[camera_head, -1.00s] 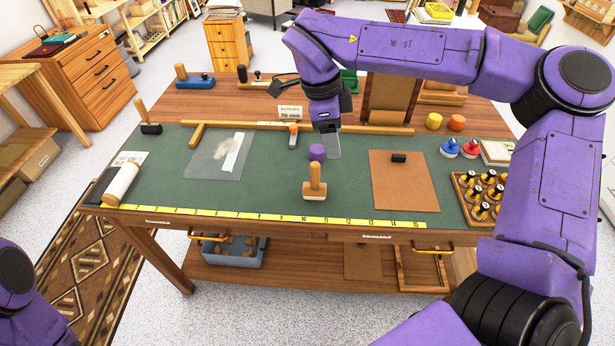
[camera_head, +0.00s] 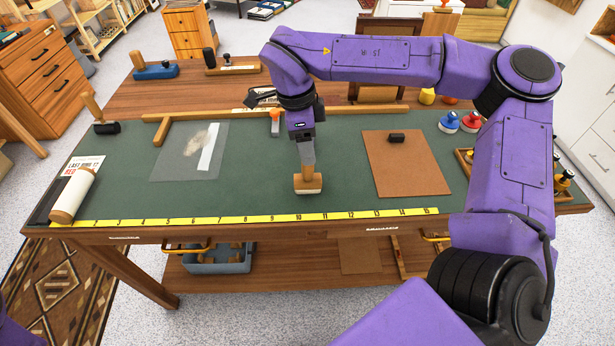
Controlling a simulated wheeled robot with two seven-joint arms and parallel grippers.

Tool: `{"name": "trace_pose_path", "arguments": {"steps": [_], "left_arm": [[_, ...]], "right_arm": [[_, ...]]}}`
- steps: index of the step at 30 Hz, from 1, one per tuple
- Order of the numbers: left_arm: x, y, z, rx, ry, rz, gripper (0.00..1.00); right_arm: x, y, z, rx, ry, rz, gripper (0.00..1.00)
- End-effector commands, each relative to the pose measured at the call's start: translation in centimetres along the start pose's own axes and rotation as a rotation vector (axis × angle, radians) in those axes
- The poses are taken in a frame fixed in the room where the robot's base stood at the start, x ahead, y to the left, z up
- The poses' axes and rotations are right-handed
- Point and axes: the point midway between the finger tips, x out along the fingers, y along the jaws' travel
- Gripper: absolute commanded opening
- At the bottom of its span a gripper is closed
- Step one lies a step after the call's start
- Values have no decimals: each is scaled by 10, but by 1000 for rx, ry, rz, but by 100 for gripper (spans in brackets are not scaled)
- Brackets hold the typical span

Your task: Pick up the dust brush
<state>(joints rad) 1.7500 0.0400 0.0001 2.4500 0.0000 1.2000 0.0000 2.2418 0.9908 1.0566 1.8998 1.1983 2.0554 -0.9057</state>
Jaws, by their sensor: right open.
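The dust brush (camera_head: 308,184), a wooden block with a pale underside and an upright handle, stands on the green mat (camera_head: 250,195) near its front edge. My right gripper (camera_head: 307,163) points down directly over the brush, with its fingers at the handle. The gripper is open, and it hides most of the handle. I cannot tell whether the fingers touch it. My left gripper is out of view.
A brown board (camera_head: 405,170) with a small black block (camera_head: 396,138) lies to the right. A yellow ruler strip (camera_head: 245,218) runs along the front edge. A clear sheet (camera_head: 185,160) and a pale roller (camera_head: 73,195) are at left.

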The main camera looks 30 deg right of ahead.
Motion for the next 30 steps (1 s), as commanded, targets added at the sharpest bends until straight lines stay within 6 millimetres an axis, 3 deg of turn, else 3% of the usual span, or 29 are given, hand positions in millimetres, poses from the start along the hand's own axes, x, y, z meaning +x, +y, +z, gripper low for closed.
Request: {"name": "trace_pose_path", "arguments": {"steps": [6, 14, 15, 20, 30], "left_arm": [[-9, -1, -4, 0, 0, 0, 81], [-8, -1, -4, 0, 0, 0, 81], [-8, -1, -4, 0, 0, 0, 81], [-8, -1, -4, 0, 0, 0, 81], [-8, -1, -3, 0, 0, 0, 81]], "right_arm": [[38, 2, 1, 0, 2, 5, 59], [46, 2, 1, 0, 0, 1, 59], [46, 2, 1, 0, 0, 1, 53], [45, 2, 1, 0, 0, 1, 1], [42, 1, 1, 0, 0, 0, 0]]}}
